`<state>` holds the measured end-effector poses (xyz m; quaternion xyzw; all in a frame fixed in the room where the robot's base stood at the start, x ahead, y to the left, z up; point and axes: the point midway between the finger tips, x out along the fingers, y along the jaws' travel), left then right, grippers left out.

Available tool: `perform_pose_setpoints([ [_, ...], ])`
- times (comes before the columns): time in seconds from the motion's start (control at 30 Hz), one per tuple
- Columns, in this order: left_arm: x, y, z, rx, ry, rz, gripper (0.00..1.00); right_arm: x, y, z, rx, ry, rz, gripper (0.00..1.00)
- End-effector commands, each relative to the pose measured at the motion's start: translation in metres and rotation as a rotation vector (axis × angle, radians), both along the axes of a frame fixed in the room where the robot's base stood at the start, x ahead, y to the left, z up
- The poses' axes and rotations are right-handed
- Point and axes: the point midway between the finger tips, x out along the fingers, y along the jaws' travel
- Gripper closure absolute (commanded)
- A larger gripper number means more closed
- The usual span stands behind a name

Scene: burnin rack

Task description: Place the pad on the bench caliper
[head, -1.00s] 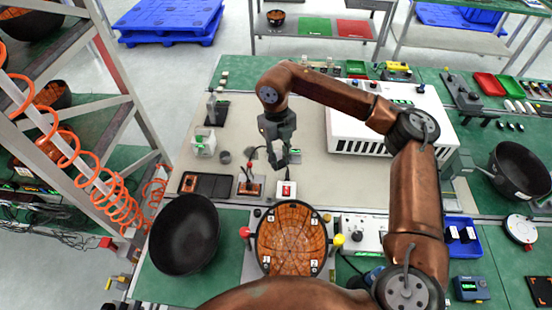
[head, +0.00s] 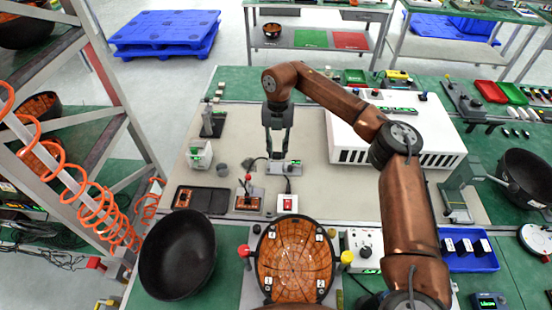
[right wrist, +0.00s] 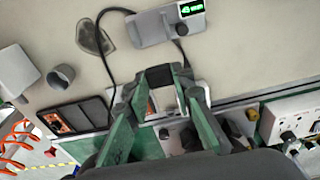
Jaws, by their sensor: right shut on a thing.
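My right gripper (head: 277,155) points down over the middle of the beige bench mat, and its fingers also show in the right wrist view (right wrist: 161,88). It is shut on a small dark piece (right wrist: 159,77), which looks like the pad; the fingers hide most of it. A grey device with a green lit display, which I take for the bench caliper (head: 289,167), lies on the mat just beside and below the fingertips. In the right wrist view the caliper (right wrist: 152,30) is apart from the fingertips, beyond them. My left gripper is not in view.
A red-switch box (head: 288,203), a small joystick box (head: 248,202) and a dark tray (head: 201,199) stand along the mat's front. A white vented unit (head: 360,155) is at right. A black bowl (head: 178,254) and a patterned bowl (head: 296,262) are nearer. Cables cross the mat.

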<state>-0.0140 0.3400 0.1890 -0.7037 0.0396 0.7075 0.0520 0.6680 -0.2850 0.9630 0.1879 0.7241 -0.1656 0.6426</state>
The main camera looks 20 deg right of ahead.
Motion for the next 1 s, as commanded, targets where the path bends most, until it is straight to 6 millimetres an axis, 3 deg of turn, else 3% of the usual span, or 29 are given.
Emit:
perform_pose_setpoints([
  [0.03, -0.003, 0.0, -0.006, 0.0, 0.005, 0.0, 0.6, 0.007, -0.002, -0.015, 0.001, 0.004, -0.002, 0.86],
  [0.2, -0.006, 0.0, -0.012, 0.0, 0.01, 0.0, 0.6, 0.024, -0.009, -0.034, 0.0, 0.002, 0.0, 0.86],
  [0.43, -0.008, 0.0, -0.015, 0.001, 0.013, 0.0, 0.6, 0.032, -0.013, -0.044, 0.001, 0.002, 0.001, 0.86],
  [0.63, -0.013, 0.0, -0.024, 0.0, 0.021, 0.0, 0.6, 0.032, -0.014, -0.074, 0.0, 0.004, 0.001, 0.86],
  [1.0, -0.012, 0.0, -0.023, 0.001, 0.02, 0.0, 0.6, 0.032, -0.014, -0.076, 0.0, 0.001, 0.001, 0.86],
])
